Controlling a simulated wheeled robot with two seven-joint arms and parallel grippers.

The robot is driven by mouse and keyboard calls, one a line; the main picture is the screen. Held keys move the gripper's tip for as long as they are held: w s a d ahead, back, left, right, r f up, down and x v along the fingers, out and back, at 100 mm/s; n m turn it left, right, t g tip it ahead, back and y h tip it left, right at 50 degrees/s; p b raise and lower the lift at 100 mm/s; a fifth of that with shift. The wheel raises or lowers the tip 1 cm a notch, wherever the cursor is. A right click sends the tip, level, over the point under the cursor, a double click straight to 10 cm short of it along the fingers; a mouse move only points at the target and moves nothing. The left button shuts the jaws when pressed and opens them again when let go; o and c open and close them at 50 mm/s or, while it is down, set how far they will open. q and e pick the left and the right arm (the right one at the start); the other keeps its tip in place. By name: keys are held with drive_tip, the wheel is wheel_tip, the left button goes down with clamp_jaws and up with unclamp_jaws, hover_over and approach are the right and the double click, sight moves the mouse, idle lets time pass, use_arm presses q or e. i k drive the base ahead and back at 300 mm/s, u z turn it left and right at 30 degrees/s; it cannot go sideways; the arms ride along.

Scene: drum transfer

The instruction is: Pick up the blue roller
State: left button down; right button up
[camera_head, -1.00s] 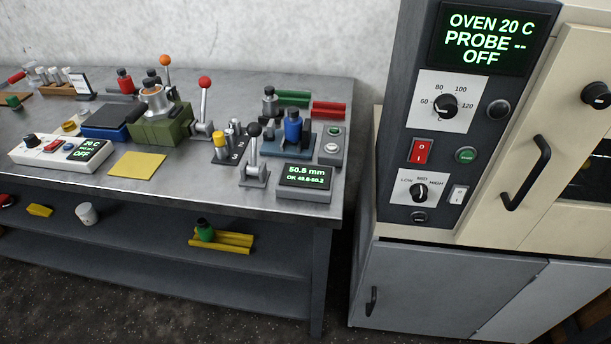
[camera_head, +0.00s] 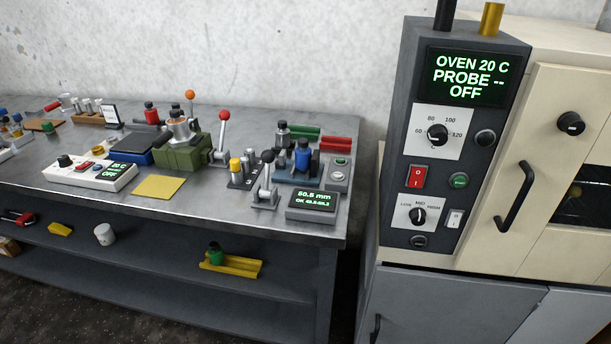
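A blue roller (camera_head: 303,155) stands upright on the bench at the right, in a blue-grey fixture (camera_head: 285,172) behind the gauge display. A dark knobbed post stands beside it on the left. Neither of my grippers shows in the head view.
The gauge display (camera_head: 313,201) reading 50.5 mm and a black-knobbed lever (camera_head: 266,185) stand in front of the fixture. A red V-block (camera_head: 341,144) and a button box (camera_head: 339,173) are close by. The oven (camera_head: 450,150) stands right of the bench (camera_head: 100,195). A yellow pad (camera_head: 159,187) lies left.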

sight(303, 153)
drive_tip(key=k, duration=0.9)
drive_tip(key=u, duration=1.35)
drive_tip(key=i, duration=1.55)
drive_tip(key=z, duration=0.95)
drive_tip(key=i, duration=0.4)
drive_tip(key=z, duration=0.45)
